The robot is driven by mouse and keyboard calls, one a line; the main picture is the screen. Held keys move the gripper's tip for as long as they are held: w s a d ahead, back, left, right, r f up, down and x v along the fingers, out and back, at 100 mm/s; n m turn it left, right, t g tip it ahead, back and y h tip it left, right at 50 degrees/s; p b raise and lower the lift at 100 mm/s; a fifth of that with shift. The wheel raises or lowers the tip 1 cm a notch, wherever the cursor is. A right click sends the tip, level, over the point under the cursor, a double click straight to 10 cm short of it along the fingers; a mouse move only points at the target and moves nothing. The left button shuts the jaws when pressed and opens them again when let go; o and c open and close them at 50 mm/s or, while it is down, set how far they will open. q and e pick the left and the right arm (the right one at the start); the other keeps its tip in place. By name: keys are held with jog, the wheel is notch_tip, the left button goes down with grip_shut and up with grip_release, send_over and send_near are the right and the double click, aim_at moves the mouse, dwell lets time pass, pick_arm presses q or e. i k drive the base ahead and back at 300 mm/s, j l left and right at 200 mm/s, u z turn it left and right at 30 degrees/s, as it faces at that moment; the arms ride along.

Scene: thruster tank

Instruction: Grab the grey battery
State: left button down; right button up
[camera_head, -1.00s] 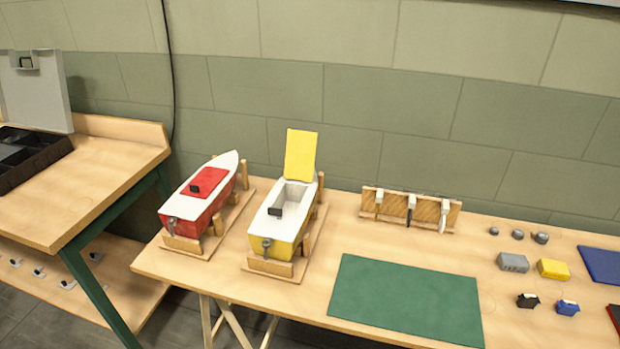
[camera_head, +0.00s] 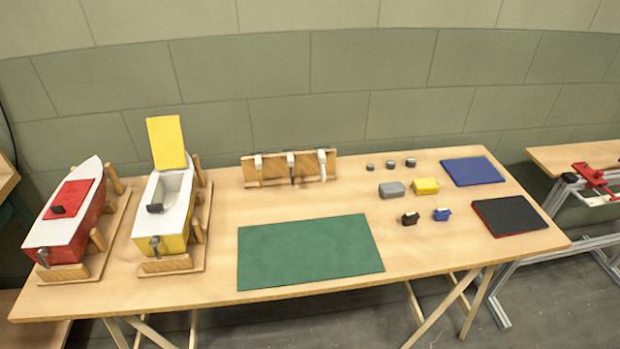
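The grey battery (camera_head: 391,190) is a small grey block lying on the wooden table, right of the middle of the head view. A yellow block (camera_head: 425,186) of similar size lies just to its right, with a small gap. Neither of my grippers shows in the head view.
A green mat (camera_head: 310,252) lies at the front middle. Small dark (camera_head: 410,218) and blue (camera_head: 442,214) parts lie in front of the blocks, several grey pieces (camera_head: 391,163) behind. Red (camera_head: 66,212) and yellow (camera_head: 172,207) boats, a tool rack (camera_head: 275,170) and a blue mat (camera_head: 472,171) share the table.

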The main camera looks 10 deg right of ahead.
aim_at(393, 189)
jog(key=z, duration=2.05)
jog(key=k+j, duration=0.15)
jog(key=k, duration=0.2)
jog(key=k+j, duration=0.1)
jog(key=k, duration=0.25)
